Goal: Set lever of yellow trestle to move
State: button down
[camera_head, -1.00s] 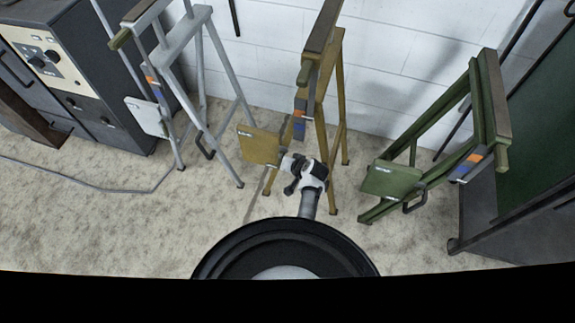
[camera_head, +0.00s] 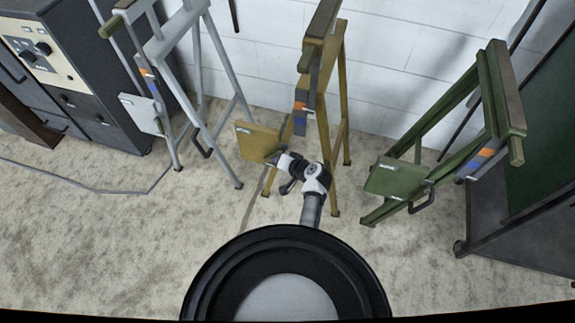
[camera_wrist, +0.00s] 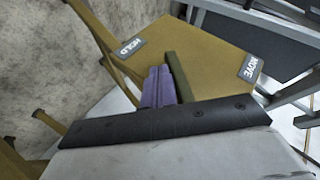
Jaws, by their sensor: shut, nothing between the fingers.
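The yellow trestle (camera_head: 303,105) stands in the middle of the head view, with a square yellow plate (camera_head: 256,141) low on its left side. In the wrist view this plate (camera_wrist: 205,50) carries a HOLD label (camera_wrist: 131,47) at left and a MOVE label (camera_wrist: 249,68) at right. An olive bar, the lever (camera_wrist: 179,76), stands out between the two labels. My gripper (camera_wrist: 158,86) is shut and empty, its purple fingers close beside the lever on the HOLD side. I cannot tell whether they touch it. In the head view my gripper (camera_head: 276,160) is at the plate's lower right edge.
A grey trestle (camera_head: 183,65) stands to the left and a green trestle (camera_head: 395,182) to the right, each with a similar plate. A dark control cabinet (camera_head: 85,75) is at far left. A white block wall is behind. The carpet in front is mostly clear.

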jog(key=shift+w+a+r+y+b, duration=0.2)
jog(key=shift+a+r+b, duration=0.1)
jog(key=shift+a, duration=0.3)
jog(key=shift+w+a+r+y+b, duration=0.15)
jog(key=shift+a+r, duration=0.1)
jog(key=shift+a, duration=0.3)
jog(key=shift+w+a+r, duration=0.1)
jog(key=shift+a+r, duration=0.05)
dwell(0.4)
